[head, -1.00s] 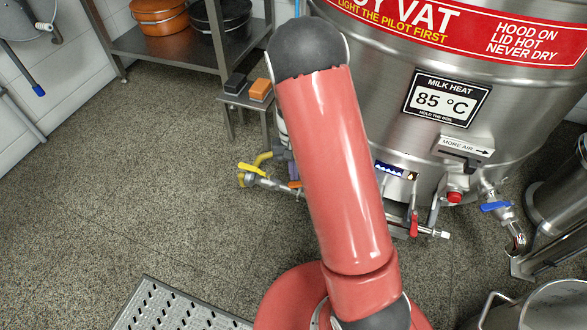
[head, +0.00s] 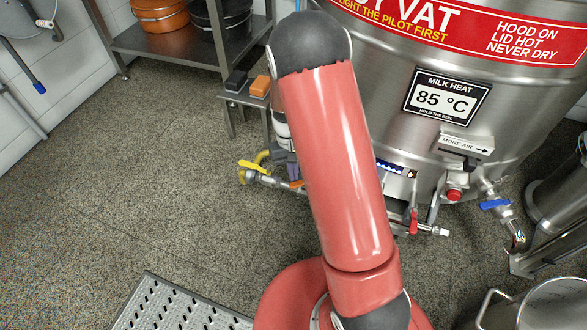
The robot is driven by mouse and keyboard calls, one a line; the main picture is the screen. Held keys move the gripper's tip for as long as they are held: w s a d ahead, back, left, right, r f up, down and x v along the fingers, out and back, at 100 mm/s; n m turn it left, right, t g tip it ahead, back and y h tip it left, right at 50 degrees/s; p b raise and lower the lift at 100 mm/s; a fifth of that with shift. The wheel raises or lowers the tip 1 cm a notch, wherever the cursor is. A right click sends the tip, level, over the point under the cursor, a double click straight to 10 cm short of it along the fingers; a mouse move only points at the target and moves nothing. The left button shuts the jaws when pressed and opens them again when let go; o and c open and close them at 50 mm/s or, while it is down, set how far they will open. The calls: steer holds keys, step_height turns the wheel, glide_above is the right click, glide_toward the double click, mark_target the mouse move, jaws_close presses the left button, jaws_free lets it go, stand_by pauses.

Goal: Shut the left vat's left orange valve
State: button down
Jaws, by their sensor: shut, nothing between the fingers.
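The left vat (head: 440,60) is the large steel vessel with a red banner and an 85 °C sign. A small part of an orange valve handle (head: 297,184) shows low at its left side, on the pipework; the rest is hidden behind my red arm, so how far it is turned cannot be told. My gripper (head: 291,168), dark grey and purplish, shows only in part at the arm's left edge. It is shut with nothing seen in it, close above the orange handle; whether they touch cannot be told.
A yellow-handled valve (head: 252,165) ends the pipe at the left. A red-handled valve (head: 414,222) and a blue-handled valve (head: 495,204) stand to the right. A small stand (head: 246,98) and steel shelf (head: 170,42) are behind. The floor at left is clear.

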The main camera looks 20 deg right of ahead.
steer(key=s+n, duration=0.2)
steer(key=n, duration=0.1)
steer(key=s+n+h+p, duration=0.1)
steer(key=n, duration=0.1)
steer(key=shift+a, duration=0.25)
steer(key=shift+s+d+n+t+h, duration=0.25)
steer(key=shift+s+n, duration=0.4)
steer(key=shift+n, duration=0.6)
steer(key=shift+s+d+n+t+h, duration=0.1)
steer(key=shift+s+n+t+h, duration=0.15)
steer(key=shift+s+n, duration=0.7)
steer(key=shift+w+n, duration=0.3)
steer(key=shift+n, duration=0.1)
steer(key=p, duration=0.3)
glide_toward(296, 186)
step_height(296, 186, up, 2)
steer(key=a, duration=0.3)
steer(key=shift+w+d, duration=0.2)
